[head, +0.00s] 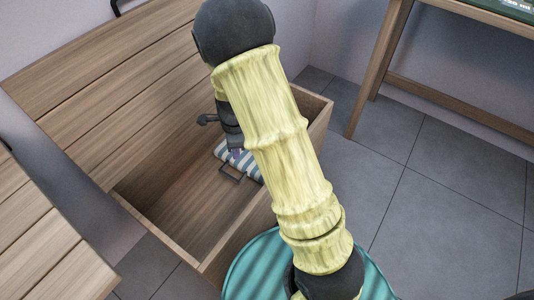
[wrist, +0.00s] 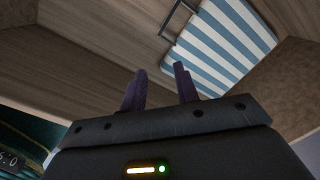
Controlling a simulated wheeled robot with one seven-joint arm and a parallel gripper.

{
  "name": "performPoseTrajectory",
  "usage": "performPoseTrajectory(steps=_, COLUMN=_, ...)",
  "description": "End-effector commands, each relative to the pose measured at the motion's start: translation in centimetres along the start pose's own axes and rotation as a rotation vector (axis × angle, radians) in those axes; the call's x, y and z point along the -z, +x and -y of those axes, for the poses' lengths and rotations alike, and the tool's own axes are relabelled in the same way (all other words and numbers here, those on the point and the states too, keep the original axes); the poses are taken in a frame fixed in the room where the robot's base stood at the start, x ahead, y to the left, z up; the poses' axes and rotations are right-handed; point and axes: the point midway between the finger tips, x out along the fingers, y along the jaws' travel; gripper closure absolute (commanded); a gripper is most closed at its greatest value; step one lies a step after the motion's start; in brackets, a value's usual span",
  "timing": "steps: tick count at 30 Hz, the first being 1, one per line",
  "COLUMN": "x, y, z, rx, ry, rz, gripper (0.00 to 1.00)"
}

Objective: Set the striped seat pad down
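The striped seat pad (head: 224,150), blue and white, lies inside an open wooden chest, near the end wall. My arm hides part of it in the head view. In the wrist view the pad (wrist: 222,45) is beyond the fingertips, with a dark handle (wrist: 178,20) at its edge. My gripper (wrist: 160,70) has its two dark purple fingers apart, with nothing seen between them. It is inside the chest's opening, apart from the pad as far as the wrist view shows.
The wooden chest (head: 262,232) has its slatted lid (head: 110,85) raised at the left. Its floor (head: 185,195) is bare on the near side. A teal striped round thing (head: 255,270) is in front, and a wooden table (head: 440,95) stands at the right over grey tiles.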

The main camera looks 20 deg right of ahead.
Motion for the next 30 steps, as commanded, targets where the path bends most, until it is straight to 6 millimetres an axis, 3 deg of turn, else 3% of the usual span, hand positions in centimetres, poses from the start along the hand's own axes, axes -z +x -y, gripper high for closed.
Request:
performPoseTrajectory(steps=3, x=1.4, y=-3.3, z=-1.8, rx=0.027, ry=-0.272, rz=0.011, gripper=0.69)
performPoseTrajectory(steps=9, x=3.5, y=-7.7, z=-5.2, rx=0.077, ry=-0.755, rz=-0.007, gripper=0.69)
performPoseTrajectory(steps=18, x=6.5, y=-12.3, z=-11.1, rx=0.130, ry=-1.475, rz=-0.112, gripper=0.69)
performPoseTrajectory(steps=24, x=7.4, y=-13.3, z=-13.1, rx=0.127, ry=-1.718, rz=-0.165, gripper=0.69)
performPoseTrajectory(steps=30, x=7.4, y=-13.3, z=-13.2, rx=0.126, ry=-1.731, rz=-0.167, gripper=0.69)
